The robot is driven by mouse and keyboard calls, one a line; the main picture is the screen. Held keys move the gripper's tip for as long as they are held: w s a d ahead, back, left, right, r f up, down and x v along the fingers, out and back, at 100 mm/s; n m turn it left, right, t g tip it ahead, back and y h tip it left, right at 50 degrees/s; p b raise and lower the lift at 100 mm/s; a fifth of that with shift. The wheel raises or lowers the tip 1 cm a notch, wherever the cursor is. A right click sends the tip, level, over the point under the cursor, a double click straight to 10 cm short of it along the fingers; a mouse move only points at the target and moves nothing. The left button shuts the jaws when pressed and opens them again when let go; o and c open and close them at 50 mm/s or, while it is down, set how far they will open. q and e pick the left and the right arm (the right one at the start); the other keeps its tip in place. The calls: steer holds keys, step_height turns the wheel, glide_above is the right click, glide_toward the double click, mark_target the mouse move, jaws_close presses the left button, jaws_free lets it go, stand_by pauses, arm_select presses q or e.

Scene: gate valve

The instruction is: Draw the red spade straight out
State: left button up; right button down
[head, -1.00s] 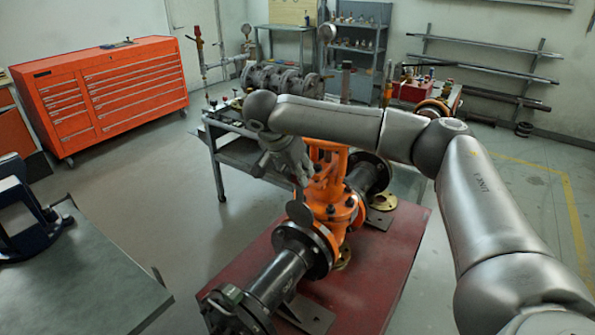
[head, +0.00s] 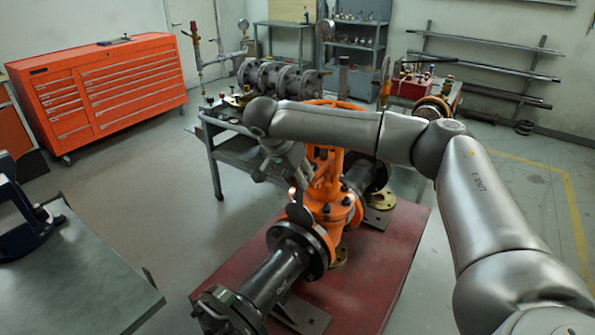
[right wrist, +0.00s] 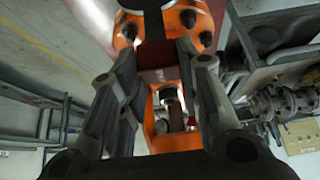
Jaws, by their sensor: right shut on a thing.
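The orange gate valve (head: 328,200) stands on a red base plate, with dark flanged pipe on both sides. A dark rounded tab (head: 300,213) stands up at the joint between the near black flange (head: 300,250) and the valve. My right gripper (head: 297,188) reaches down just above this tab. In the right wrist view my right gripper (right wrist: 160,72) is shut on a dark red piece (right wrist: 158,76), which I take for the red spade's upper part. Its lower part is hidden in the joint. My left gripper is not in view.
The near pipe (head: 275,278) runs toward me from the flange. A grey workbench (head: 80,275) is at the lower left, and a trolley (head: 217,165) with pipe parts stands behind the valve. The orange tool chest (head: 110,90) is far left. Floor between bench and base plate is clear.

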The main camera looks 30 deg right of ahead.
mark_target(299, 209)
step_height(299, 209, down, 11)
steer(key=b, duration=0.3)
steer(key=shift+r+b, duration=0.1)
steer(key=shift+b, duration=0.2)
steer(key=shift+r+p, duration=4.25)
steer(key=shift+r, duration=3.5)
